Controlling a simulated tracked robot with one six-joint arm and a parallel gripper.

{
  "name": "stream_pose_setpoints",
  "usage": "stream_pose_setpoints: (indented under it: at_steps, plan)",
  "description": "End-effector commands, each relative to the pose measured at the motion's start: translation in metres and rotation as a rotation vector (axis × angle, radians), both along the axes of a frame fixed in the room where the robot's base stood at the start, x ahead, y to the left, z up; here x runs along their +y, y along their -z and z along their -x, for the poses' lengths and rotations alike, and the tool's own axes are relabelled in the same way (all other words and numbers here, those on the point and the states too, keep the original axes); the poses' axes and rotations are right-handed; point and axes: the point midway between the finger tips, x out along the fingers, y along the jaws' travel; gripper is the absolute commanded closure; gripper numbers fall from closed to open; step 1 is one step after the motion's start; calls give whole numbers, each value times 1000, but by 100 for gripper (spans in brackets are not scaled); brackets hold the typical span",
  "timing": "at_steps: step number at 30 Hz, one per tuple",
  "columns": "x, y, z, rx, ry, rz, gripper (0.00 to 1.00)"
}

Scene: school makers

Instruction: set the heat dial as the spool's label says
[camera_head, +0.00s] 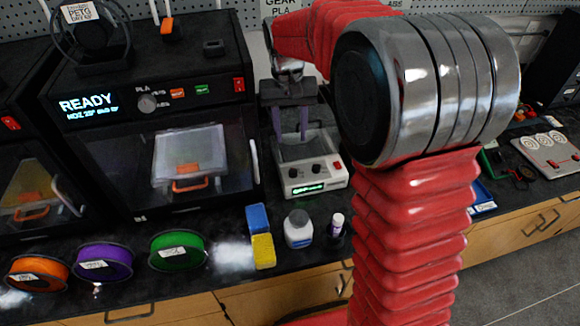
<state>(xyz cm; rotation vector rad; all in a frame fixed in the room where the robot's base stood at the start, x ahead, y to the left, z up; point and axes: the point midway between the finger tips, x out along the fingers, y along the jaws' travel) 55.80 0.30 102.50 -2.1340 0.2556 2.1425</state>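The middle printer (215,100) has a grey dial (147,103) on its front panel, with "PLA" printed above it and other marks too small to read. Its screen (88,104) reads "READY" with a smaller line about the nozzle. A dark spool (101,36) stands on top of this printer; its white label (79,11) seems to read "PETG", with a smaller, unclear line below. My gripper (290,136) points down, right of the printer, over a white-and-grey device. Its two fingers are apart with nothing visible between them. It is well right of the dial.
The white-and-grey device (318,183) has knobs and a lit display. Orange (56,270), purple (122,263) and green (187,248) labelled spools lie along the bench front. Blue and yellow blocks (258,218) and a white jar (298,240) stand nearby. My red arm hides the right-middle.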

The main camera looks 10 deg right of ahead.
Motion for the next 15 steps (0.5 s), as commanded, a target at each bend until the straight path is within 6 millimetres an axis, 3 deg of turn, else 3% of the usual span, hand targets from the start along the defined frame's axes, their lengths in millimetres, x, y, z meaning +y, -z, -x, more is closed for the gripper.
stream_pose_setpoints:
  at_steps: [5, 15]
  plan:
    - [-1, 17, 1, 3, 0, 0, 60]
    - [-3, 68, 2, 5, 1, 0, 60]
